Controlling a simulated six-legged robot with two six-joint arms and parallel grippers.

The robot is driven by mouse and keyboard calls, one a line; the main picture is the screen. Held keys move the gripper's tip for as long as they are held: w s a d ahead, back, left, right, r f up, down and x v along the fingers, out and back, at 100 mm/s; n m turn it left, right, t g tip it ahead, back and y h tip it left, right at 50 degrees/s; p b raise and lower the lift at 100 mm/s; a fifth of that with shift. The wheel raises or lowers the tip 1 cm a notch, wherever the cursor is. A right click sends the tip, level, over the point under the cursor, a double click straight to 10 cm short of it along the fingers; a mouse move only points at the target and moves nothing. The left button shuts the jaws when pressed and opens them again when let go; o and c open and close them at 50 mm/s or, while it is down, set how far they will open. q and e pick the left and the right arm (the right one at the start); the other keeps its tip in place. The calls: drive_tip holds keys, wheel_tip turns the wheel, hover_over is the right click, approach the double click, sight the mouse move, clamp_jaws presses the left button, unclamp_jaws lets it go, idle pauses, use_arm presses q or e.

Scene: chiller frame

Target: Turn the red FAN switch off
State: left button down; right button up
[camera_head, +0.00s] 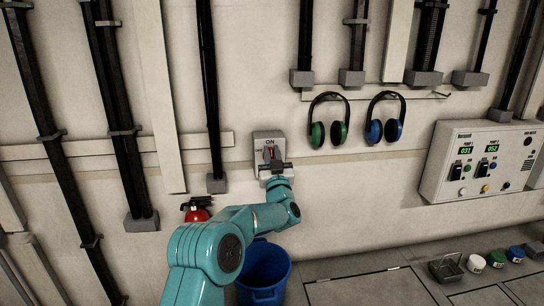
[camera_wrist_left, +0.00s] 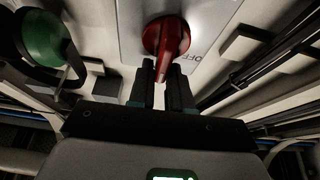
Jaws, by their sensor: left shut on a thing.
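The red FAN switch (camera_head: 270,152) is on a grey wall box (camera_head: 262,136), with ON lettered above it in the head view. In the left wrist view the red switch (camera_wrist_left: 168,36) has a round hub and a lever reaching down between my fingers. OFF is lettered on the plate to the right of the lever there. My left gripper (camera_head: 273,166) is in front of the box, and in the wrist view its fingers (camera_wrist_left: 160,86) are shut on the lever. The fingers hide part of the switch in the head view. My right gripper is not in view.
Green ear defenders (camera_head: 317,134) and blue ear defenders (camera_head: 375,131) hang right of the switch. A control panel (camera_head: 455,190) is further right. Pipes run down the wall.

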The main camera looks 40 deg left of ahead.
use_arm(q)
drive_tip(key=n+g+b, duration=0.2)
drive_tip(key=n, duration=0.2)
drive_tip(key=n+g+y+b, duration=0.1)
drive_tip(key=n+g+b, duration=0.1)
drive_tip(key=n+b, duration=0.1)
drive_tip(key=f+n+g+b, duration=0.1)
drive_tip(key=n+b, duration=0.1)
drive_tip(key=n, duration=0.3)
drive_tip(key=shift+s+a+f+g+y, duration=0.1)
drive_tip(key=shift+s+a+g+y, duration=0.3)
drive_tip(key=n+g, duration=0.1)
drive_tip(key=n, duration=0.2)
drive_tip(key=shift+s+f, duration=0.1)
drive_tip(key=shift+s, duration=0.05)
drive_tip(key=n, duration=0.1)
drive_tip(key=n+g+h, duration=0.1)
drive_tip(key=n, duration=0.2)
drive_tip(key=shift+s+a+f+g+p, duration=0.1)
drive_tip(key=shift+a+f+g+p, duration=0.05)
drive_tip(key=shift+f+g+p, duration=0.2)
drive_tip(key=shift+f+n+h+p, duration=0.15)
drive_tip(key=shift+n+h+p, duration=0.45)
drive_tip(key=shift+n, duration=0.9)
